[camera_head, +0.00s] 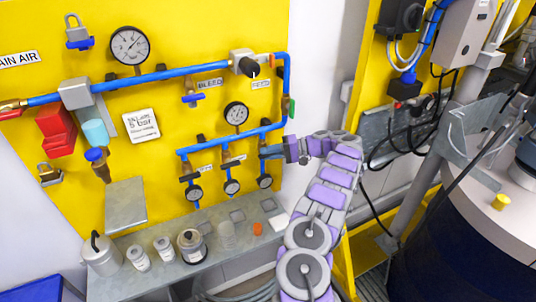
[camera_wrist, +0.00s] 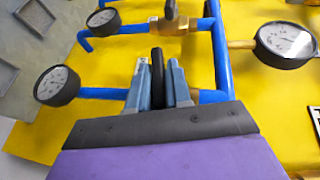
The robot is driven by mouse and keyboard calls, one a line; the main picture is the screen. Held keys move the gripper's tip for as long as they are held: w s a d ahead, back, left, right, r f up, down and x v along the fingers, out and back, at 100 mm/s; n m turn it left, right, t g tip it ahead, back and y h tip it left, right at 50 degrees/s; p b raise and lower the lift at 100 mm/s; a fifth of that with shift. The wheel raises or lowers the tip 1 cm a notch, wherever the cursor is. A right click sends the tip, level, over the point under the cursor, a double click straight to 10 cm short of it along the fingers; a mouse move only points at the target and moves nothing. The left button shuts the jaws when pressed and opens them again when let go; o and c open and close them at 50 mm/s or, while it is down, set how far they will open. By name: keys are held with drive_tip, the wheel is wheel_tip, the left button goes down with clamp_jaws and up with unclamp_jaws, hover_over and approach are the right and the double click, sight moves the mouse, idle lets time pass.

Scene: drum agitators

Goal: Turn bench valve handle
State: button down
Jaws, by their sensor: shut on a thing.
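My gripper (camera_wrist: 158,65) is shut on a dark upright valve handle (camera_wrist: 158,78) in the wrist view. In the head view my gripper (camera_head: 270,152) reaches from the right to the rightmost drop of the lower blue pipe, above a small gauge (camera_head: 265,181). The handle itself is hidden there by my gripper. A neighbouring brass valve (camera_wrist: 175,24) with a dark handle shows further up in the wrist view.
Small gauges (camera_head: 194,193) hang above a grey shelf (camera_head: 150,280) holding jars and a canister (camera_head: 100,254). A larger gauge (camera_wrist: 285,42) sits right of my gripper in the wrist view. A dark drum (camera_head: 450,240) stands at the right. Cables hang behind my arm.

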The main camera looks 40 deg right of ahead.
drive_tip(key=shift+s+d+f+m+t+y+b, duration=0.15)
drive_tip(key=shift+f+m+t+y+b, duration=0.25)
drive_tip(key=shift+y, duration=0.3)
drive_tip(key=shift+r, duration=0.1)
drive_tip(key=c, duration=1.5)
unclamp_jaws()
drive_tip(key=o, duration=0.4)
drive_tip(key=shift+d, duration=0.2)
drive_tip(key=shift+c, duration=0.2)
drive_tip(key=shift+a+r, duration=0.1)
drive_tip(key=shift+a, duration=0.05)
